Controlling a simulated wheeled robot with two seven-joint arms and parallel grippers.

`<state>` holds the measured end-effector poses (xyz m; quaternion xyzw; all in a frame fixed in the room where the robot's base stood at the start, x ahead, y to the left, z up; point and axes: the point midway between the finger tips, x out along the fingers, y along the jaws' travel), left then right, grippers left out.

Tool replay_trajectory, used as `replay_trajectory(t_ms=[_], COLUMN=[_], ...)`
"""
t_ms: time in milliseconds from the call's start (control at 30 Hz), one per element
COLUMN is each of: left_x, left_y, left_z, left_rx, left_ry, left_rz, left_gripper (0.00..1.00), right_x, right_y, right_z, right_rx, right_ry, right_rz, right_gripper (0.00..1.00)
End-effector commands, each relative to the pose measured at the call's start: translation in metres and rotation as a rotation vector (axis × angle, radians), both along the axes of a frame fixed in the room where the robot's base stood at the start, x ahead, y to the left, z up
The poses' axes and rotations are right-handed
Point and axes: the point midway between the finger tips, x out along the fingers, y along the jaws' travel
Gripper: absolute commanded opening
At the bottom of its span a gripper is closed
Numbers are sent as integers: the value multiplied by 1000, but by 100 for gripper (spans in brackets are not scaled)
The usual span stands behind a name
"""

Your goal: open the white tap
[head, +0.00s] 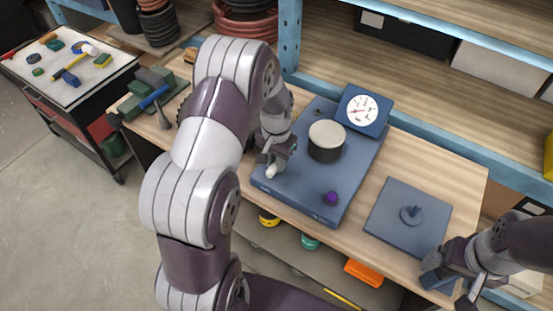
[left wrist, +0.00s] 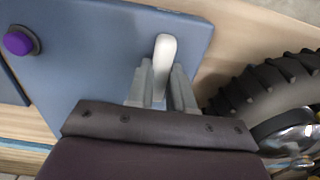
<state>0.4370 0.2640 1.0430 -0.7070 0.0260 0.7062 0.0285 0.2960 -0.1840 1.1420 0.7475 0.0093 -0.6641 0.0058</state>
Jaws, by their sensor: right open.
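The white tap (head: 271,170) is on the left edge of a blue-grey panel (head: 295,190) on the workbench. In the left wrist view, its pale rounded lever (left wrist: 165,55) sticks out from between the two grey fingers. My left gripper (head: 279,152) is shut on this lever, with one finger against each side. The tap's base is hidden by the gripper. My right gripper (head: 452,279) is open at the bench's front right corner, near a small dark blue block (head: 437,280), apart from the tap.
The panel also carries a round cream-topped drum (head: 327,140), a dial gauge (head: 362,109) and a purple knob (head: 331,198). A square plate with a peg (head: 408,213) lies to the right.

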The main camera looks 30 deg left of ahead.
Motion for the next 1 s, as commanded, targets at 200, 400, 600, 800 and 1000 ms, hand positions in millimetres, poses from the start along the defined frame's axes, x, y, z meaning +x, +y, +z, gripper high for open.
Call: replay_trajectory(t_ms=[200, 400, 600, 800, 1000], left_x=[0, 0, 0, 0, 0], left_y=[-1, -1, -1, -1, -1], left_z=[0, 0, 0, 0, 0], left_rx=[-1, -1, -2, -2, -2], left_ry=[1, 1, 2, 2, 1], left_rz=[2, 45, 166, 345, 536], left_gripper=[0, 0, 0, 0, 0], right_x=[0, 0, 0, 0, 0], right_y=[0, 0, 0, 0, 0], right_z=[0, 1, 1, 2, 3], right_rx=[0, 0, 0, 0, 0], right_ry=[0, 0, 0, 0, 0], right_rz=[0, 0, 0, 0, 0], right_gripper=[90, 90, 90, 90, 90])
